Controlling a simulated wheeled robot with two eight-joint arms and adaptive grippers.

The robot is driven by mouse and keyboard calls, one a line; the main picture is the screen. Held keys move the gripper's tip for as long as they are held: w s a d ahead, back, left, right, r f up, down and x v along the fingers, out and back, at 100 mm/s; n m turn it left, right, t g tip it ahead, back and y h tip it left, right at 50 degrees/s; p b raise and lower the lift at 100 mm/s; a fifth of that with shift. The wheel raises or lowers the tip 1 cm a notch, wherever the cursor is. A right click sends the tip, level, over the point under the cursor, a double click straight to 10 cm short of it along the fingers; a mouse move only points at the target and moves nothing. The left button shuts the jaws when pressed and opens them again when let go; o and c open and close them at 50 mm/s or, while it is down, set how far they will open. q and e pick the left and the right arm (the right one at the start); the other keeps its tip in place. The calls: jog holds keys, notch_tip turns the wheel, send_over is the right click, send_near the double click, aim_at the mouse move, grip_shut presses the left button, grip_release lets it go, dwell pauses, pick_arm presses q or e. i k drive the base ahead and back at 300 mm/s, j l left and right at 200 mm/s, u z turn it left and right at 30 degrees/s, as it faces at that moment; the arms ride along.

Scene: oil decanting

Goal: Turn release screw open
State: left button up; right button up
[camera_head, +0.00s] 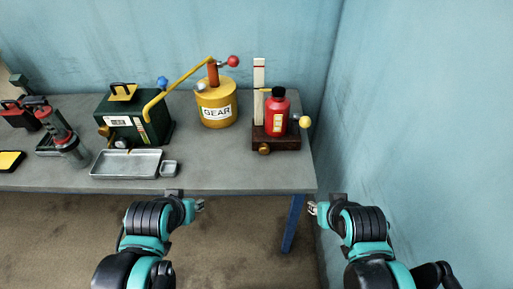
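I cannot tell for sure which part is the release screw. A brass knob (264,149) sits on the front of a dark red-brown base (289,141). A red bottle (277,117) with a black cap stands on that base. A yellow ball knob (305,122) sticks out at the base's right. A blue knob (163,83) tops the green box (133,119), which has brass fittings on its left front. My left gripper (200,205) and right gripper (312,208) are in front of the table, away from all these knobs. Their fingers are too small to read.
A metal tray (127,163) and a small dish (169,169) lie in front. The grey table's (235,173) front right is clear. A blue wall (420,130) stands close on the right.

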aim_at(264, 149)
jog(key=i+j, duration=0.1)
jog(key=j, duration=0.3)
jog(key=i+j, duration=0.15)
jog(key=j, duration=0.25)
jog(key=i+j+z, duration=0.1)
jog(key=j, duration=0.25)
jog(key=i+j, duration=0.15)
jog(key=j, duration=0.25)
jog(key=i+j, duration=0.1)
jog(key=j, duration=0.3)
jog(key=i+j+z, duration=0.1)
jog(key=j, duration=0.3)
jog(key=j+z, duration=0.1)
jog(key=z, duration=2.05)
